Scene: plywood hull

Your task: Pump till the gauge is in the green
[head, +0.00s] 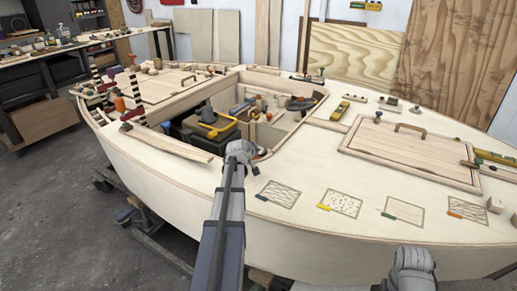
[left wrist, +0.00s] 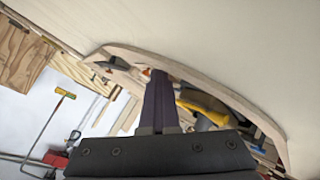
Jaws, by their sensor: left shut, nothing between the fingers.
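In the cockpit opening of the pale hull sits a dark box with a yellow handle-like part (head: 215,128), which I take to be the pump. A yellow part (left wrist: 203,106) also shows in the left wrist view, partly behind my fingers. I cannot make out a gauge or its needle in either view. My left gripper (head: 241,150) is over the near rim of the opening, to the right of and nearer than the yellow part. Its dark fingers (left wrist: 159,78) are shut and empty. My right gripper (head: 411,262) is at the bottom edge, its fingers not clear.
The cockpit rim (head: 310,107) surrounds loose tools and parts. A wooden hatch with a handle (head: 410,157) lies on the deck at right. Several patterned squares (head: 340,203) line the near deck. Striped posts (head: 115,93) stand at left.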

